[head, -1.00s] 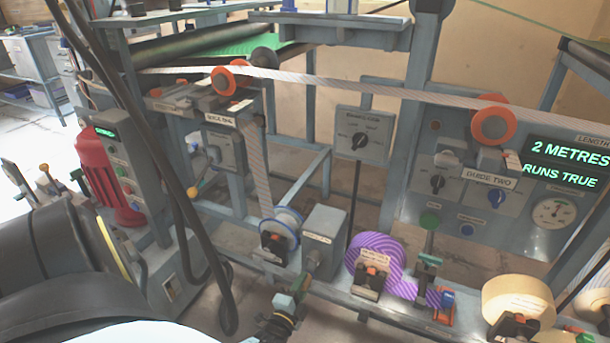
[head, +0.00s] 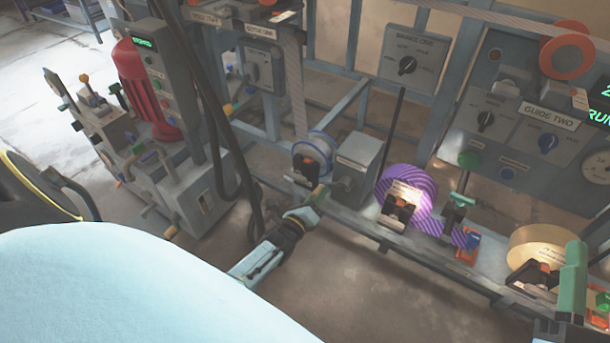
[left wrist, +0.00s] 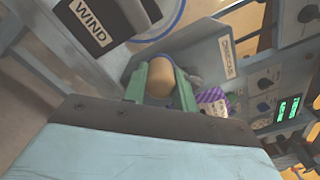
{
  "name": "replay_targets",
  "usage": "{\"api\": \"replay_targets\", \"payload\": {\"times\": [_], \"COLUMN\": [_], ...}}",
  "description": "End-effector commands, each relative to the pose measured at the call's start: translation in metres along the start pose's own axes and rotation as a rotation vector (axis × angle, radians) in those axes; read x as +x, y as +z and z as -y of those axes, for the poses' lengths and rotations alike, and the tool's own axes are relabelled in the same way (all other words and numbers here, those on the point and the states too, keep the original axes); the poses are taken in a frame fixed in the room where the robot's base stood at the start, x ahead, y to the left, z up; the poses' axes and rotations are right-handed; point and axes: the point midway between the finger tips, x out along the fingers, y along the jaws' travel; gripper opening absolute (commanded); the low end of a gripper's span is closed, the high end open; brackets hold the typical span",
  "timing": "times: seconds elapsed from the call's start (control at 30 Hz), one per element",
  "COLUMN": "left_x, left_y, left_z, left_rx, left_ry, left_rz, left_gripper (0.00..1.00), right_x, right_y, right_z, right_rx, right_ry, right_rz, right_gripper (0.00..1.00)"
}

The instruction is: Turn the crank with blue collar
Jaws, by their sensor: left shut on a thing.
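My left gripper (head: 318,196) reaches up from the lower middle of the head view to the front of a grey box (head: 360,162). In the left wrist view its green fingers close on both sides of a tan rounded handle (left wrist: 160,82). The handle appears to belong to the crank at that box; most of the crank is hidden by my gripper.
A blue-rimmed reel (head: 313,152) sits left of the box, behind a block marked WIND (left wrist: 90,22). A purple striped roll (head: 408,186) stands on its right. A dark cable (head: 222,120) hangs left of my arm. Floor below the rail is clear.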

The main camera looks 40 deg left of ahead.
Motion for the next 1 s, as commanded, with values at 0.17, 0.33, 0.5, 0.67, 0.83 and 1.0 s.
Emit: {"api": "replay_targets", "payload": {"times": [0.17,0.33,0.5,0.67,0.83,1.0], "left_x": [0.0,0.0,-0.001,-0.001,0.0,0.0], "left_y": [0.006,0.013,0.018,0.02,0.021,0.022], "left_z": [0.005,0.009,0.012,0.015,0.017,0.017], "left_rx": [0.161,0.289,0.386,0.444,0.475,0.484], "left_ry": [0.001,0.001,0.001,0.001,0.001,0.001], "left_rz": [-0.005,-0.005,-0.004,-0.004,-0.004,-0.004], "left_gripper": [0.0,0.0,0.0,0.0,0.0,0.0], "right_x": [0.0,0.0,0.0,0.0,0.0,0.0], "right_y": [0.003,0.004,0.004,0.003,0.002,0.002], "right_z": [-0.001,-0.001,-0.001,-0.001,-0.001,-0.001], "right_rx": [-0.001,-0.002,-0.002,-0.002,-0.002,-0.002], "right_ry": [0.001,0.002,0.002,0.002,0.002,0.002], "right_rz": [0.02,0.027,0.026,0.02,0.014,0.012], "right_gripper": [0.5,0.5,0.5,0.5,0.5,0.5]}}
